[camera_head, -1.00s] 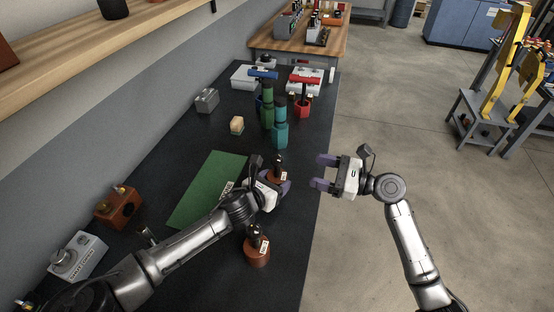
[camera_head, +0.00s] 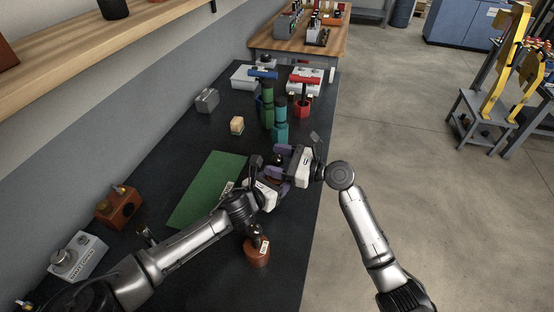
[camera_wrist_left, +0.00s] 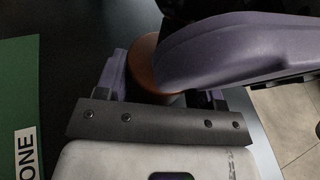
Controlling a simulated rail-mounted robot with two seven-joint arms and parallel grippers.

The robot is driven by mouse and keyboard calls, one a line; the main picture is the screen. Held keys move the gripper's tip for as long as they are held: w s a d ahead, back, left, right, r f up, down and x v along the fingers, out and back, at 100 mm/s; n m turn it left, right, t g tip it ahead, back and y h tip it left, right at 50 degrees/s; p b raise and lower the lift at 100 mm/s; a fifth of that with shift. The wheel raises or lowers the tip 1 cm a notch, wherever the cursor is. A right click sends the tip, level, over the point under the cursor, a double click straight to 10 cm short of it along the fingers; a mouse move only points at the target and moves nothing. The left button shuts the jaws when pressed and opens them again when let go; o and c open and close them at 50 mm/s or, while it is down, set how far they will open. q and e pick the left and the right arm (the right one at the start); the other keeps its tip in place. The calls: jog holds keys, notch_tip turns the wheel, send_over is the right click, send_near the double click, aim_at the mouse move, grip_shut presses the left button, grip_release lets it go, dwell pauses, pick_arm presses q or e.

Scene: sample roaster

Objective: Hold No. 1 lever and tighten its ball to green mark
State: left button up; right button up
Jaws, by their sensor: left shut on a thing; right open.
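A brown lever piece with a dark upper part is in my left gripper (camera_head: 275,182), near the right edge of the black bench. In the head view it is mostly hidden by both grippers; its round brown body (camera_wrist_left: 148,65) shows in the left wrist view between purple fingers. My right gripper (camera_head: 279,160) is open around the upper part of this piece; I cannot tell whether it touches. A large purple finger (camera_wrist_left: 235,45), apparently of my right gripper, crosses the left wrist view. A second brown lever (camera_head: 257,250) with a white label stands nearer on the bench. No green mark on the ball is visible.
A green mat (camera_head: 207,190) lies left of the grippers. Green and teal cylinders (camera_head: 280,125) stand just beyond them, with a red holder (camera_head: 302,105) behind. A brown box (camera_head: 118,207) and a grey device (camera_head: 78,255) stand at left. Open floor lies right of the bench.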

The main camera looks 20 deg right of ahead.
jog(key=c, duration=0.9)
jog(key=shift+m+t+h, duration=1.5)
jog(key=shift+t+h, duration=0.1)
jog(key=shift+h, duration=0.1)
jog(key=o, duration=0.9)
jog(key=v, duration=1.2)
